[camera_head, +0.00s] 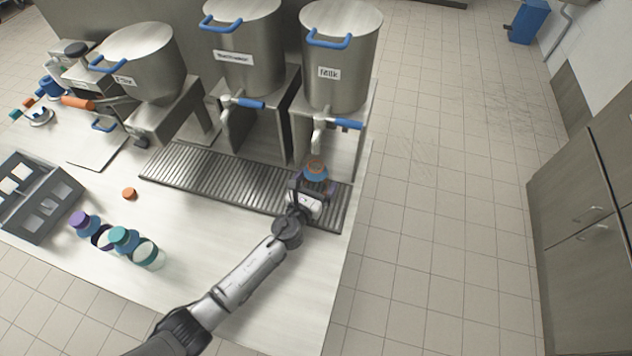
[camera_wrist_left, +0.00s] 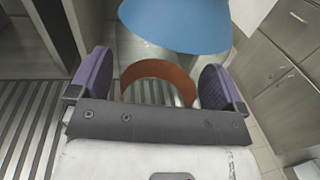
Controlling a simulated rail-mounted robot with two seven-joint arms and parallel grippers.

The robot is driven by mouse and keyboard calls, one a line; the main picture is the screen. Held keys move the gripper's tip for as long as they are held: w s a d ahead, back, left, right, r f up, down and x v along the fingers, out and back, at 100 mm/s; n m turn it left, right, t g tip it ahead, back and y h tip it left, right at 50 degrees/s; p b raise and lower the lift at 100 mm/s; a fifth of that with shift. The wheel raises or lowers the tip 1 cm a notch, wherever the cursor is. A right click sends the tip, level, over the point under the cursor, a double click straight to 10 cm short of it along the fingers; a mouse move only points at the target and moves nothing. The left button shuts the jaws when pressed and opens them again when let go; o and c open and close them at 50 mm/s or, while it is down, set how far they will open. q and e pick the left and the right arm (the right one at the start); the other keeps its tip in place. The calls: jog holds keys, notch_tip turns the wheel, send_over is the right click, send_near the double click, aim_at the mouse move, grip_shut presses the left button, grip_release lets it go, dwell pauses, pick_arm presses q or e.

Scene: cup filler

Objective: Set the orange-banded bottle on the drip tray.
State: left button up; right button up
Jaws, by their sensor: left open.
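The orange-banded bottle (camera_head: 317,174) has a blue upper part and stands at the right end of the ribbed metal drip tray (camera_head: 190,178), below the Milk tap. In the left wrist view its blue part (camera_wrist_left: 178,24) is at the top and its orange band (camera_wrist_left: 160,72) shows below, between the fingers. My left gripper (camera_head: 308,187) is at the bottle, with one finger on each side. In the left wrist view the gripper (camera_wrist_left: 158,85) is open, with a gap beside the band on both sides. The bottle's base is hidden by the gripper. My right gripper is not in view.
Steel pots with taps stand behind the tray; the Milk pot (camera_head: 340,60) is rightmost. Several bottles (camera_head: 122,240) stand at the front left, near a grey rack (camera_head: 38,205). An orange cap (camera_head: 129,193) lies on the counter. The counter's right edge is close to my gripper.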

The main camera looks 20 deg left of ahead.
pick_arm(q)
jog(key=shift+r+p, duration=0.3)
jog(key=s+a, duration=0.1)
jog(key=s, duration=1.1)
jog(key=shift+p, duration=0.3)
jog(key=shift+f, duration=0.1)
